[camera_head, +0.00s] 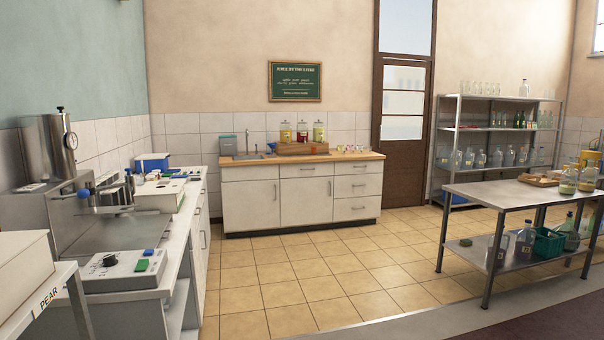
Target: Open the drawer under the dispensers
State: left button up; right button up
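Three dispensers with coloured labels (302,133) stand on a wooden stand (303,149) on the back counter (228,165). Below the wooden top is a white cabinet with drawer fronts. The middle top drawer (306,170) lies under the dispensers and looks shut, with a small dark handle. A left top drawer front (250,173) and a right top drawer (357,168) flank it, and both look shut. Neither of my grippers is in view. The drawer contents are hidden.
The tiled floor (290,270) before the cabinet is clear. A left bench (150,265) carries machines and boxes. A metal table (500,192) stands at right with jars and a green basket (548,243) below. A shelf rack (490,128) and brown door (403,135) are behind.

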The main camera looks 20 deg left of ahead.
aim_at(302, 166)
jog(key=i+u, duration=0.1)
jog(key=u, duration=0.3)
jog(key=i, duration=7.2)
jog(key=i+j+z, duration=0.1)
jog(key=i, duration=0.45)
jog(key=i+j+z, duration=0.1)
jog(key=i, duration=0.45)
jog(key=i+j+z, duration=0.15)
jog(key=i+l, duration=0.05)
